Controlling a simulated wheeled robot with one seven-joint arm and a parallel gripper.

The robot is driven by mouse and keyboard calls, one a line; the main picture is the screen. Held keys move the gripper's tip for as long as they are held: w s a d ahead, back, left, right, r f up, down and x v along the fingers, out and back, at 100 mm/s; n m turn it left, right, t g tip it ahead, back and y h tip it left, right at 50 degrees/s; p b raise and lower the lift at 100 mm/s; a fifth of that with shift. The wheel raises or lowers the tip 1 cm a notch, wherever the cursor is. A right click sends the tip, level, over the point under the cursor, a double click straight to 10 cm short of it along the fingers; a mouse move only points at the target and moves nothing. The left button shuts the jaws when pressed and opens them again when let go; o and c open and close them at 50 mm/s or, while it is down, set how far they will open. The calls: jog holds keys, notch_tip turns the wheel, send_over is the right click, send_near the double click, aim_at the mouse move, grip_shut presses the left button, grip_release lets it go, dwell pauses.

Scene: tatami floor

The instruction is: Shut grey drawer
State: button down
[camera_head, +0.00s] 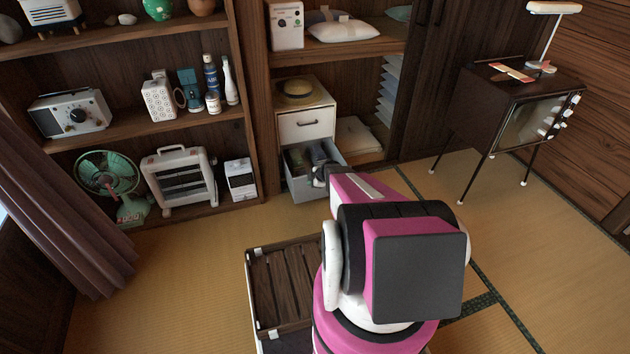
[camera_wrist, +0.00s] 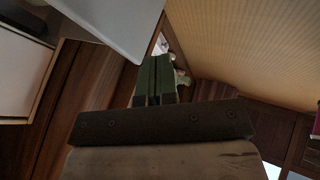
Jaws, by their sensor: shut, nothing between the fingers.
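The grey drawer (camera_head: 307,193) is the lower drawer of the small wooden cabinet and stands pulled out, with dark and greenish items inside. In the wrist view a pale grey panel (camera_wrist: 118,22), which looks like part of this drawer, fills the top. My gripper (camera_head: 320,171) is at the right part of the drawer in the head view, and my arm hides some of the drawer there. In the wrist view my gripper's fingers (camera_wrist: 155,72) are together and empty, close to the panel's edge. I cannot tell whether they touch it.
The upper white drawer (camera_head: 306,124) is shut. A white heater (camera_head: 181,176) and a green fan (camera_head: 108,178) stand on the left shelf. A television (camera_head: 535,118) stands right. A dark slatted crate (camera_head: 290,285) is near my base.

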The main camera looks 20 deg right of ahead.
aim_at(302, 183)
jog(key=shift+w+a+f, duration=0.25)
jog(key=shift+w+f, duration=0.2)
jog(key=shift+w, duration=0.45)
jog(key=shift+w+a+f, duration=0.2)
jog(key=shift+w+f, duration=0.2)
jog(key=shift+w, duration=0.55)
jog(key=shift+w+a+f, duration=0.25)
jog(key=shift+w+f, duration=0.2)
jog(key=shift+w, duration=0.45)
jog(key=shift+w, duration=0.1)
jog(key=w, duration=2.4)
jog(key=shift+w+a, duration=0.35)
jog(key=shift+a, duration=0.05)
jog(key=shift+s, duration=0.1)
